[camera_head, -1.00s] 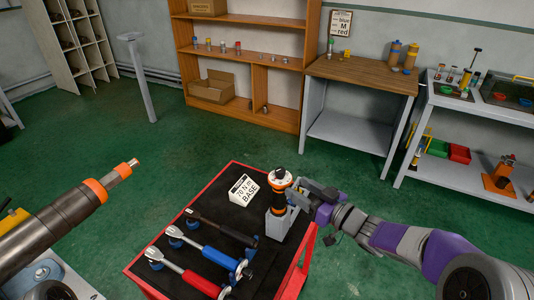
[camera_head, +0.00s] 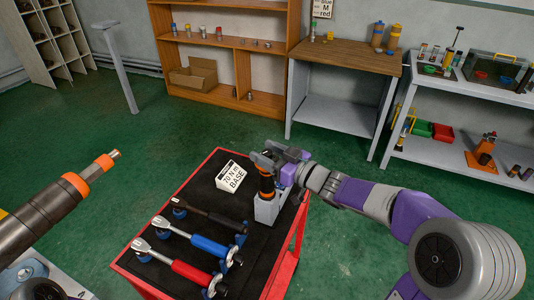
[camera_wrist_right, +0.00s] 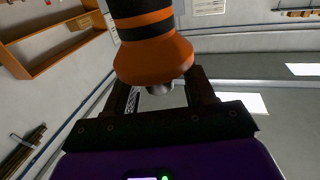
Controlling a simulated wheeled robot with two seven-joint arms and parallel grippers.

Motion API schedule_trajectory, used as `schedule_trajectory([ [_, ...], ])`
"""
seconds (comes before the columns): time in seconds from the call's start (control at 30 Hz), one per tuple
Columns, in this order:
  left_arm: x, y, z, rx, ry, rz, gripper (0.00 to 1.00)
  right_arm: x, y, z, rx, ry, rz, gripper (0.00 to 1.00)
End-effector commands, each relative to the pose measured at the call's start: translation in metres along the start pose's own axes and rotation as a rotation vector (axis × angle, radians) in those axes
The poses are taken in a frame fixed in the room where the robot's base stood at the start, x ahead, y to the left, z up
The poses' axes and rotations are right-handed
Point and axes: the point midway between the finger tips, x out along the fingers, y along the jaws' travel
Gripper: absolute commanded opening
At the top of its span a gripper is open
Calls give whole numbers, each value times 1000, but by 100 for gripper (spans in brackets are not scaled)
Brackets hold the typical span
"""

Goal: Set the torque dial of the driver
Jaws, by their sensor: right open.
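The driver (camera_head: 266,184), an orange and black upright tool, stands in a grey holder (camera_head: 267,210) on the red cart. My right gripper (camera_head: 270,157) is at the driver's upper end and covers its top and dial in the head view. In the right wrist view the driver's flared orange part (camera_wrist_right: 153,58) sits in front of and between the open fingers of my right gripper (camera_wrist_right: 164,90); I cannot tell whether they touch it. A white sign (camera_head: 231,176) reading "70 N·m BASE" stands left of the driver. My left gripper is not in view.
Black, blue (camera_head: 196,239) and red (camera_head: 180,266) handled wrenches lie on the cart's black top (camera_head: 200,190). A grey pipe with orange bands (camera_head: 50,205) juts in from the left. A wooden-topped table (camera_head: 345,55) and shelves stand behind; green floor between is free.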

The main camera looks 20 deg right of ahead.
Motion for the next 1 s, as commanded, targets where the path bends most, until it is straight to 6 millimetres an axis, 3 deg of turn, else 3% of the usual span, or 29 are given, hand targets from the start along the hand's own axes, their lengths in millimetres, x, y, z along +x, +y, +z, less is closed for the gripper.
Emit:
schedule_trajectory([
  [0.03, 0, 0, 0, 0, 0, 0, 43, 0, 0, 0, 0, 0, 0, 54],
  [0.37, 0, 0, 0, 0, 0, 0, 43, 0, 0, 0, 0, -1, 1, 4],
  [0.67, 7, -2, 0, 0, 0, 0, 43, 0, 0, 2, 0, -1, 29, 4],
  [1.0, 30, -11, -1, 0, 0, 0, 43, 0, -1, 3, 0, 0, 159, 4],
])
